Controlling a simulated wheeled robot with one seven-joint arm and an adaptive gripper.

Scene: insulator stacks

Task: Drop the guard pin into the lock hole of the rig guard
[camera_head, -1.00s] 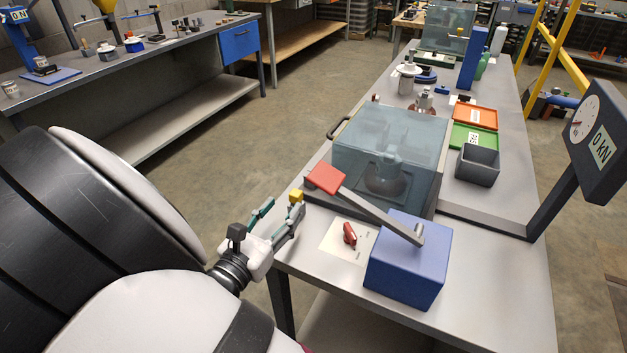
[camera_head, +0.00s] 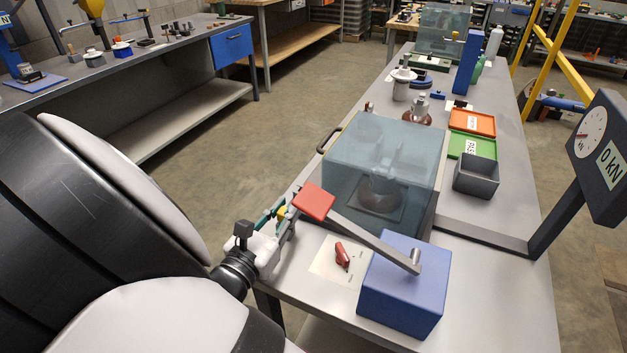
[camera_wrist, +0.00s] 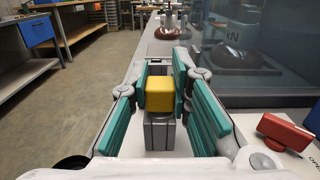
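A yellow block (camera_wrist: 160,93), apparently the guard pin's head, sits on a grey slotted block (camera_wrist: 160,133) by the table's left edge. The yellow block also shows in the head view (camera_head: 282,212). My gripper (camera_wrist: 160,88) is around it, with one teal finger on each side and little gap. The fingers look open; contact is unclear. The rig guard is a clear bluish box (camera_head: 383,165) standing shut over a brown insulator (camera_head: 380,195), just right of my gripper. I cannot make out the lock hole or the pin's shaft.
A red-ended lever (camera_head: 314,202) runs close to my gripper's right, joining a blue box (camera_head: 404,284). A red switch (camera_head: 342,255) sits on a pale plate. A grey bin (camera_head: 476,178) and a dial gauge (camera_head: 600,140) stand further right. Open floor lies left of the table.

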